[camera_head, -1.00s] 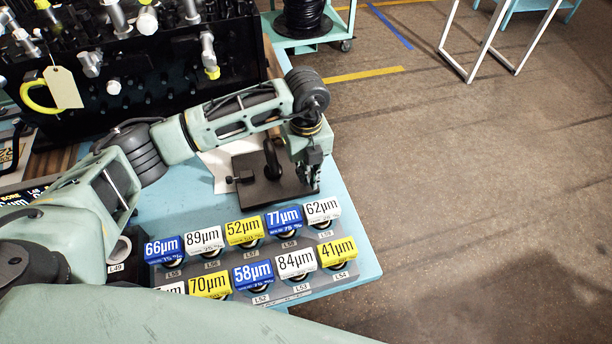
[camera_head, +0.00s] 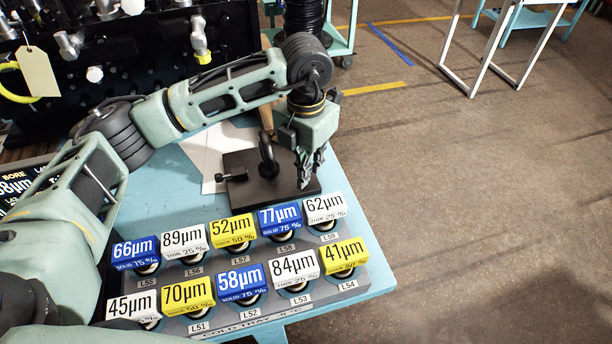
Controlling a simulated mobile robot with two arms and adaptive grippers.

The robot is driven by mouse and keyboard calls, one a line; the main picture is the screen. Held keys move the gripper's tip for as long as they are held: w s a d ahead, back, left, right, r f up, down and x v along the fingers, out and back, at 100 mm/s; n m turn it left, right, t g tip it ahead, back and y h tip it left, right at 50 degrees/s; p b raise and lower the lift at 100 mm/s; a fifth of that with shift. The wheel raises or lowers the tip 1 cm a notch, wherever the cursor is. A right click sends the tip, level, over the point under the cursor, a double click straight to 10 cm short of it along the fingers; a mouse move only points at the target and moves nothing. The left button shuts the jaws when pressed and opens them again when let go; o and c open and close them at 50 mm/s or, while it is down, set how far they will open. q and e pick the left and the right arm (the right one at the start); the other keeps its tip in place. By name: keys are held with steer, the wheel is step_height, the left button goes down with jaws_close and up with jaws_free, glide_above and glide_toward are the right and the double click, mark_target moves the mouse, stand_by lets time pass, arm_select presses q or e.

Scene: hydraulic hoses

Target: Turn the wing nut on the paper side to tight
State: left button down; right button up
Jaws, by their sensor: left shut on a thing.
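A black clamp fixture stands on the light blue table, with a dark flat base (camera_head: 262,190), an upright ring-shaped part (camera_head: 267,158) and a small black wing-shaped knob (camera_head: 231,177) at its left edge. A white paper sheet (camera_head: 203,152) lies on the table under and left of the base. My left gripper (camera_head: 306,178) points down at the base's right edge, on the side away from the paper. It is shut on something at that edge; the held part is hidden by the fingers. My right gripper is not in view.
A grey tray (camera_head: 330,301) of labelled blue, white and yellow parts fills the front of the table. A black hose rack (camera_head: 130,95) with fittings and a yellow loop stands at the back left. Open floor (camera_head: 480,220) lies right of the table edge.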

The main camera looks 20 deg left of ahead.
arm_select(q)
steer(key=m+b, duration=0.4)
steer(key=shift+w+f, duration=0.1)
steer(key=shift+m+b, duration=0.95)
steer(key=shift+m, duration=0.65)
steer(key=shift+r, duration=0.25)
steer(key=c, duration=1.9)
jaws_free()
steer(key=shift+f, duration=0.1)
step_height(320, 180, up, 12)
